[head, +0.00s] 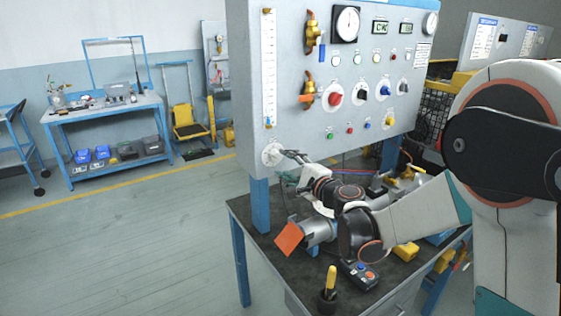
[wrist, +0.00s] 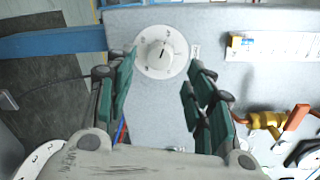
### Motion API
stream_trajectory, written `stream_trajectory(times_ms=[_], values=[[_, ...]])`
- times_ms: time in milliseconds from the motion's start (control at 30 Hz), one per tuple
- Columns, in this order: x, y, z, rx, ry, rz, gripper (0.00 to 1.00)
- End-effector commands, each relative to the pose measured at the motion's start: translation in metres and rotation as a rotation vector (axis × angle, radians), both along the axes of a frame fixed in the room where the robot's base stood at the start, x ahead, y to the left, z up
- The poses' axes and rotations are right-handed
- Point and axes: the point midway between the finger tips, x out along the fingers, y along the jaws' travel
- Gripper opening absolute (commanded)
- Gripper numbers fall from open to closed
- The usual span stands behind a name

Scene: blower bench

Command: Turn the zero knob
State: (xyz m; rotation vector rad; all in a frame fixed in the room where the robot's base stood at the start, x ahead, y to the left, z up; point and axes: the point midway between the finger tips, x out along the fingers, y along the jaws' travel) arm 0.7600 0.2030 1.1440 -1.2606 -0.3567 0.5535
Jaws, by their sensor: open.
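The zero knob (wrist: 161,53) is a white knob on a round white dial with dark marks, on the grey panel. It sits just ahead of my gripper in the wrist view, between the lines of the two fingers. In the head view the white dial (head: 272,154) shows at the panel's lower left corner, below a tall white scale. My gripper (wrist: 160,85) is open with green finger pads, and nothing is between them. In the head view my gripper (head: 287,166) reaches from the right toward the dial. Whether a fingertip touches the dial cannot be told.
The grey panel (head: 342,113) carries brass valves, gauges, coloured knobs and buttons. The floor on the left is open.

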Motion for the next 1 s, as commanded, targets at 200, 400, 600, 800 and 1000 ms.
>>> stream_trajectory(times_ms=[200,400,600,800,1000], values=[[-0.034,-0.024,0.002,0.001,0.001,-0.001,0.49],[-0.050,-0.036,0.003,0.001,0.001,0.000,0.49],[-0.054,-0.038,0.003,0.001,0.000,0.001,0.49],[-0.054,-0.037,0.003,-0.001,0.000,0.001,0.49],[-0.072,-0.037,0.012,-0.112,-0.014,0.024,0.49]])
